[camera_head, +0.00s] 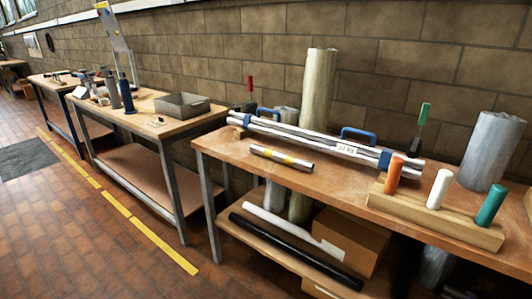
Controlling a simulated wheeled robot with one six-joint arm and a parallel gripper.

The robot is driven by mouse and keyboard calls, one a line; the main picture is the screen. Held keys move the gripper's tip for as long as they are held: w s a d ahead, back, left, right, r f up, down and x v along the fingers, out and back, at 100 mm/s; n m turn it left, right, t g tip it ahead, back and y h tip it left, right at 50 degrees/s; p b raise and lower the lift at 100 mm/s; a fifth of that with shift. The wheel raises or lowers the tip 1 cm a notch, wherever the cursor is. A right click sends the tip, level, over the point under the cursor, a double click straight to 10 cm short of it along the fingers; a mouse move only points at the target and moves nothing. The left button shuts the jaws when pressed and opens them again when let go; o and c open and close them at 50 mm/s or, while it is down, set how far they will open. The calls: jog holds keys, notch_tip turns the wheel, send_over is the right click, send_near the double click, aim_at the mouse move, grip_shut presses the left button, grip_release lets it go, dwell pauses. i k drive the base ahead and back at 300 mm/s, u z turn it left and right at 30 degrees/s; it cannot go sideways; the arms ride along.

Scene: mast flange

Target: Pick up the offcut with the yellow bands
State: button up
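The offcut with the yellow bands (303,164) is a short silvery rod or tube lying near the left front of the wooden bench top (330,186). A yellow section shows around its middle. It lies in front of a longer bundle of silvery bars and apart from it. Nothing covers it in this view. My gripper is not in view.
The long bar bundle (300,137) with blue fittings lies behind the offcut. A wooden block (455,226) holding orange, white and teal cylinders stands to the right. A grey roll (491,152) stands behind it. Open brick floor (110,265) lies left of the bench.

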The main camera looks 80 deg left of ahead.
aim_at(307, 166)
jog(key=u, duration=2.8)
jog(key=i, duration=1.8)
jog(key=z, duration=0.75)
